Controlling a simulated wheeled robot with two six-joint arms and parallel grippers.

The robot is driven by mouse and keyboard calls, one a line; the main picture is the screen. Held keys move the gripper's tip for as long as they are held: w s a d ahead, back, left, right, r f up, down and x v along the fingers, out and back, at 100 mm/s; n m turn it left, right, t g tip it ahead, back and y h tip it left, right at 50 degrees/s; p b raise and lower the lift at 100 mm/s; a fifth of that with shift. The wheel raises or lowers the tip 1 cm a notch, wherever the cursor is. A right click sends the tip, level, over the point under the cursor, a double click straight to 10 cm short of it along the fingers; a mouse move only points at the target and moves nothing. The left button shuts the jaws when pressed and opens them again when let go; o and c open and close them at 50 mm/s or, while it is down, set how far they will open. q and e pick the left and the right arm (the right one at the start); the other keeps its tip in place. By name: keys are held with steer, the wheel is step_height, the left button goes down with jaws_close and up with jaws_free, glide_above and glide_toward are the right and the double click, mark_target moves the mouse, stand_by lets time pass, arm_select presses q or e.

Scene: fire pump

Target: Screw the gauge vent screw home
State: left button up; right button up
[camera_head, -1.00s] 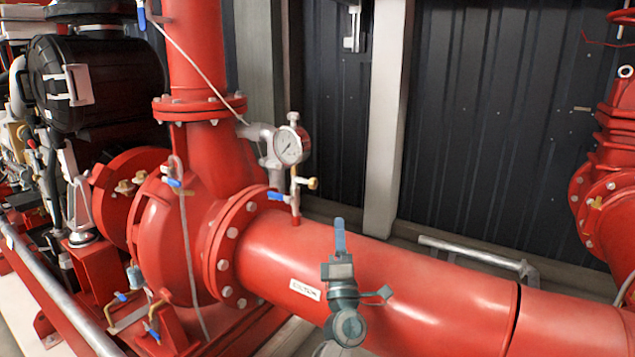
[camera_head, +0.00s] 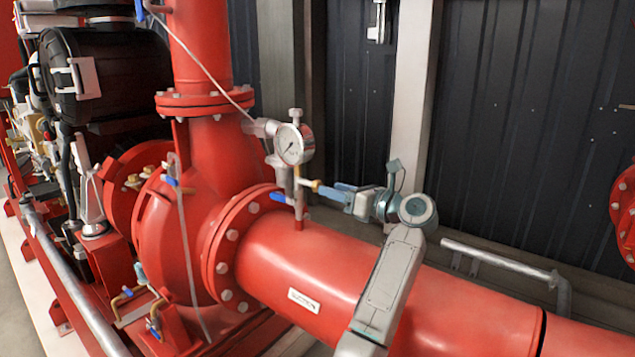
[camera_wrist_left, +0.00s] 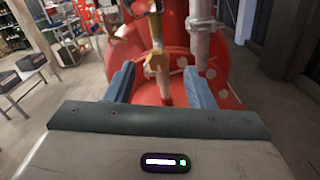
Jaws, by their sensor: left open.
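The gauge vent screw is a small brass piece (camera_head: 315,184) on the right side of the gauge's valve, below the round white-faced pressure gauge (camera_head: 294,145). In the left wrist view the brass screw (camera_wrist_left: 156,62) lies ahead, between the lines of the two fingers. My left gripper (camera_head: 327,187) has blue fingers and points left at the screw, level with it. The fingers are open with nothing between them; the fingertips look close to the screw, but I cannot tell whether they touch it. How far the screw is threaded in cannot be told. My right gripper is not in view.
The large red pipe (camera_head: 290,257) runs below my left arm. A blue valve lever (camera_head: 278,197) sits left of the gauge stem. The red pump casing (camera_head: 165,235) stands to the left. A pale post (camera_head: 408,100) and dark wall panels are behind, with free room between.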

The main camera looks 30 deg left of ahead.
mark_target(314, 183)
arm_select(q)
steer(key=a, duration=0.6)
steer(key=shift+p, duration=0.3)
steer(key=shift+w+a+f, duration=0.1)
steer(key=shift+a, duration=0.4)
steer(key=c, duration=1)
